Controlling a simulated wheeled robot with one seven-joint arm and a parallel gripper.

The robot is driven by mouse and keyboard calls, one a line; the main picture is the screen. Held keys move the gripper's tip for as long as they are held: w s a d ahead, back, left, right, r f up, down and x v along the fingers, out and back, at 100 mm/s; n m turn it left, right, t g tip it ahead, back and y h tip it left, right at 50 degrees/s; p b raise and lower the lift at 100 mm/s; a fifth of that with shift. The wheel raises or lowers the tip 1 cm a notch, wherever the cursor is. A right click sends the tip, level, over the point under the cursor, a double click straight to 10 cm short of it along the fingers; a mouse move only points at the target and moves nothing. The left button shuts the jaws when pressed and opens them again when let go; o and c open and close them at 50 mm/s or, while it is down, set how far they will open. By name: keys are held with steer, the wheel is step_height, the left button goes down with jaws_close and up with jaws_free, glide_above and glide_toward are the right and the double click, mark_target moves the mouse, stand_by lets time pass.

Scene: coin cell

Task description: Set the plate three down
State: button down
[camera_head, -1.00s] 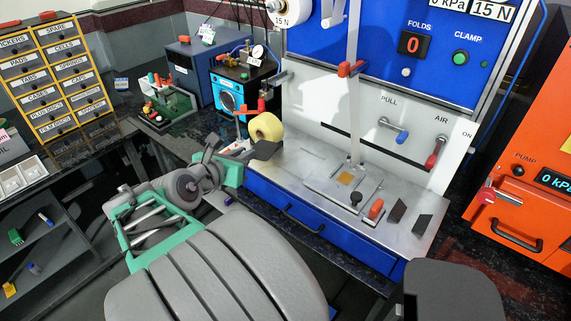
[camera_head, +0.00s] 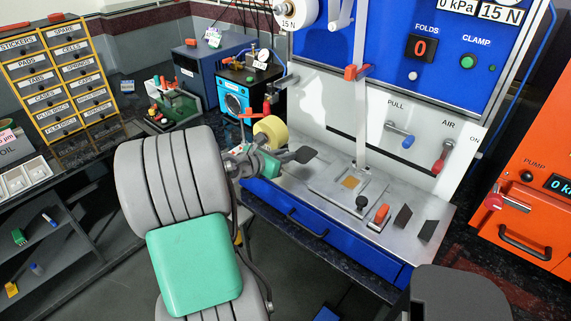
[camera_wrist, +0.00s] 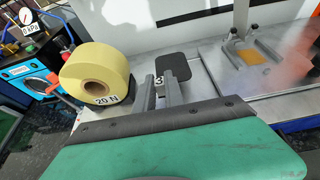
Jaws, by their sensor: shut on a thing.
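Plate three is a dark flat plate (camera_wrist: 174,68) with a white 3 tag, ahead of my gripper (camera_wrist: 160,86) in the wrist view. The two grey fingers are shut on its tagged near end. In the head view the dark plate (camera_head: 303,155) sticks out to the right from my gripper (camera_head: 281,159), over the left part of the metal worktop (camera_head: 330,203). A small gap to the worktop or contact cannot be told.
A yellow roll (camera_wrist: 95,78) marked 20 N stands close left of the plate. A square orange-brown patch (camera_head: 350,182) lies in the fixture right of it. Two dark plates (camera_head: 402,217) (camera_head: 428,230), a black knob (camera_head: 362,203) and a red lever (camera_head: 381,214) stand further right.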

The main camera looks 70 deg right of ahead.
mark_target(285, 171)
steer(key=shift+w+d+f, duration=0.1)
steer(key=shift+d+f, duration=0.1)
steer(key=shift+f, duration=1.65)
steer(key=shift+f, duration=0.15)
steer(key=c, duration=1.4)
jaws_free()
